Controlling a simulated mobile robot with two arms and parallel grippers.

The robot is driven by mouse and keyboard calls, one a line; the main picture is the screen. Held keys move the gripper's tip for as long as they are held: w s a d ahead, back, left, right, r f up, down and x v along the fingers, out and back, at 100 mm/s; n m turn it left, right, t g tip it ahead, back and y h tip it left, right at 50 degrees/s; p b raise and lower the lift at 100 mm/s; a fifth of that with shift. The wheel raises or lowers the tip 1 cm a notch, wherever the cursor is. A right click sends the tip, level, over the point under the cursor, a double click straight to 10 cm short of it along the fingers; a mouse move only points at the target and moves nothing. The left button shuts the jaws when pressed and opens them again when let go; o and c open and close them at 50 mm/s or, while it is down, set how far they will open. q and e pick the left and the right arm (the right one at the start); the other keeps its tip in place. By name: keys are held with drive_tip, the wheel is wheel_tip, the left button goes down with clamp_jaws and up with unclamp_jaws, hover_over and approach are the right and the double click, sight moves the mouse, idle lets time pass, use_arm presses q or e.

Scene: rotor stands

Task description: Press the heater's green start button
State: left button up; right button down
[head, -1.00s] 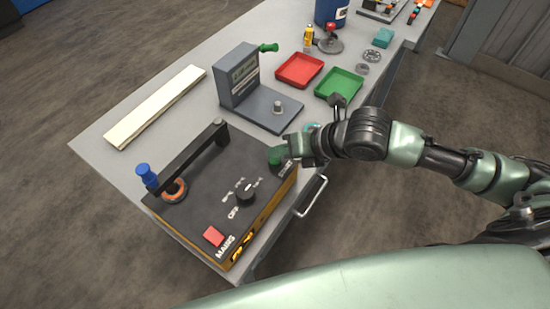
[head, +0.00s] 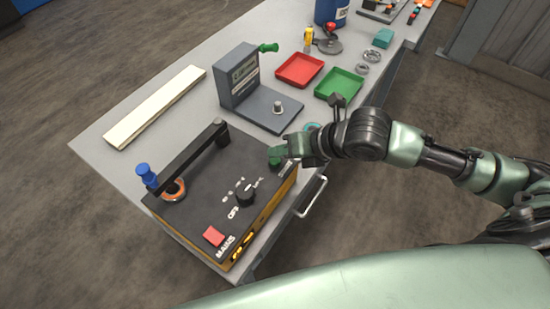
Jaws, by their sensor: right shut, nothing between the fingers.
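The heater (head: 205,207) is a dark-topped box with yellow sides at the near end of the bench. Its green start button (head: 274,161) sits at the right far corner of the top, partly hidden by my gripper. My right gripper (head: 286,152) is shut and empty, with its tips at the button; I cannot tell whether they touch it. A black dial (head: 245,193) and a red mains switch (head: 213,236) are also on the heater top. My left gripper is not in view.
A black arm with a blue knob (head: 146,171) spans the heater's left side beside an orange ring (head: 173,188). Behind stand a grey gauge unit (head: 243,84), a red tray (head: 299,69) and a green tray (head: 339,84). A pale plank (head: 155,106) lies at left.

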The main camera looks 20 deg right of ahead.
sight(279, 162)
drive_tip(key=shift+f, duration=0.15)
drive_tip(key=shift+f, duration=0.3)
drive_tip(key=shift+f, duration=0.35)
idle(1.0)
drive_tip(key=shift+r+p, duration=0.7)
drive_tip(key=shift+r, duration=0.1)
wheel_tip(279, 162, up, 5)
drive_tip(key=p, duration=0.5)
drive_tip(key=shift+r, duration=0.1)
